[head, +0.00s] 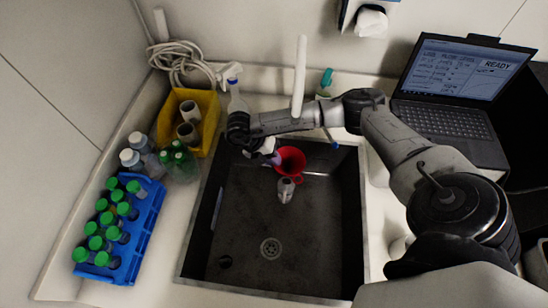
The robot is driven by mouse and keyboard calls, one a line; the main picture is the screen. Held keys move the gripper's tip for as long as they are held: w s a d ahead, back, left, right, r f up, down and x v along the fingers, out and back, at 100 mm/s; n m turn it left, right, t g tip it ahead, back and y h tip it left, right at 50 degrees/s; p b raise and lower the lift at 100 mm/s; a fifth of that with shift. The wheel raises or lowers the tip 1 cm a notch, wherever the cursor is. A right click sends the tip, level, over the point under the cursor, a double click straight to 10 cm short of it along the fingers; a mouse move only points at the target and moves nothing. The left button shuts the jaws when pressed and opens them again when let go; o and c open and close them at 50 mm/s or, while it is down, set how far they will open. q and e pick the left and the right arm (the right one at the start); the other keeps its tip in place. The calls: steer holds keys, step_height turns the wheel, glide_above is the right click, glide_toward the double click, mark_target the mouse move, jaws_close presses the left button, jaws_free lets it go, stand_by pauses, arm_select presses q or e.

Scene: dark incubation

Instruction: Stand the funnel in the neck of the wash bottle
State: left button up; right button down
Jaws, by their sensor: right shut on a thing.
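The red funnel (291,158) is at my right gripper (270,156), near the back of the dark sink. The gripper is shut on the funnel's left side, and its fingers are small and partly hidden. The funnel's wide mouth faces up toward the camera. A small grey bottle (286,192), which looks like the wash bottle, shows in the sink just below the funnel in the picture. The funnel's spout and the bottle's neck are hard to make out, so I cannot tell whether they touch. My left gripper is not in view.
The sink (318,240) is otherwise mostly clear. On the left stand a blue rack (150,215) of green-capped bottles, loose bottles (180,163) and a yellow bin (207,105). A spray bottle (236,95) and white faucet (299,75) stand behind; a laptop (445,118) is at right.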

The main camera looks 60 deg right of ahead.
step_height(320, 180, down, 8)
steer(key=b, duration=0.5)
steer(key=shift+r, duration=0.25)
stand_by(0.5)
steer(key=c, duration=1.2)
jaws_free()
steer(key=o, duration=0.4)
steer(key=shift+c, duration=0.2)
steer(key=shift+o, duration=0.2)
steer(key=shift+r, duration=0.15)
